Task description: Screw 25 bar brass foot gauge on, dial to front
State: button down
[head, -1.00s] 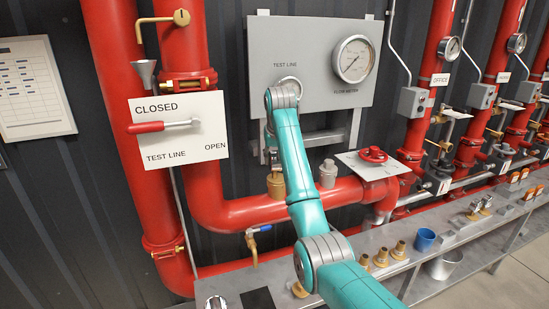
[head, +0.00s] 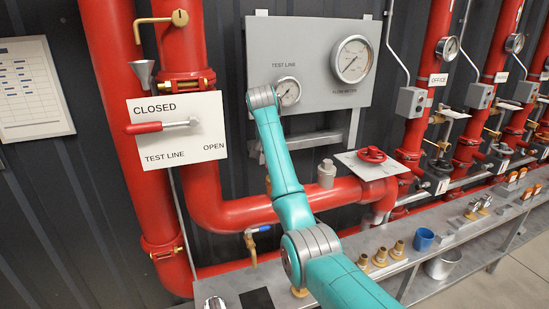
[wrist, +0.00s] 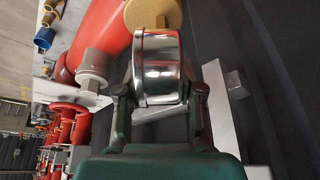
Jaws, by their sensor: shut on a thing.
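My gripper (wrist: 160,105) is shut on a gauge (wrist: 160,68) with a shiny chrome round case. In the wrist view the case is seen edge-on between the two fingers, its bezel rim toward the left and the dark wall to the right. Its dial face and stem do not show. A brass fitting (wrist: 155,14) appears just beyond the gauge, by the red pipe (wrist: 100,30); I cannot tell whether they touch.
A grey panel (head: 310,45) carries a small dial under TEST LINE (head: 288,92) and a larger flow meter (head: 352,59). A grey fitting (head: 326,174) and a red handwheel (head: 371,154) stand to the right. The bench (head: 400,285) holds brass fittings and a blue cup (head: 423,239).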

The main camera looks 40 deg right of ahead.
jog(key=m, duration=0.1)
jog(key=m+g, duration=0.1)
jog(key=m, duration=0.1)
jog(key=shift+s+d+r+m+h, duration=0.1)
jog(key=shift+d+m+h, duration=0.05)
jog(key=shift+m+h, duration=0.2)
jog(key=shift+m+g, duration=0.8)
jog(key=shift+m, duration=0.75)
jog(key=c, duration=0.7)
grip_release()
jog(key=o, duration=0.5)
jog(key=shift+c, duration=0.2)
